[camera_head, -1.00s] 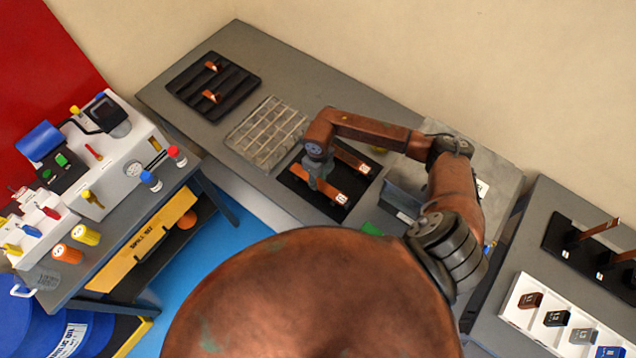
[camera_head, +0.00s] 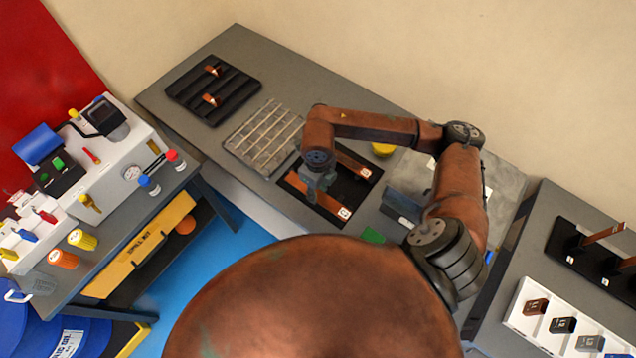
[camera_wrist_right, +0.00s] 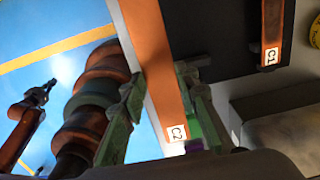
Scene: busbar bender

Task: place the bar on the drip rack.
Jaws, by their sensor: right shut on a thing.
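My right gripper (camera_head: 314,193) is shut on the copper bar labelled C2 (camera_head: 332,207). The bar lies along the near long edge of the black tray (camera_head: 350,190) in the head view and seems slightly raised, though the gap is hard to judge. In the wrist view the bar (camera_wrist_right: 152,62) runs between the two fingers (camera_wrist_right: 167,100), with its C2 tag at the low end. Bar C1 (camera_head: 352,162) lies at the tray's far side. The drip rack, a grey grid (camera_head: 263,138), looks empty left of the tray. My left gripper (camera_wrist_right: 40,94) shows small in the wrist view; its jaws are unclear.
A black ribbed rack (camera_head: 232,98) with two small copper pieces stands beyond the grid. A yellow round item (camera_head: 383,150) and a grey block (camera_head: 400,207) are right of the tray. A white machine (camera_head: 120,160) stands on the left bench.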

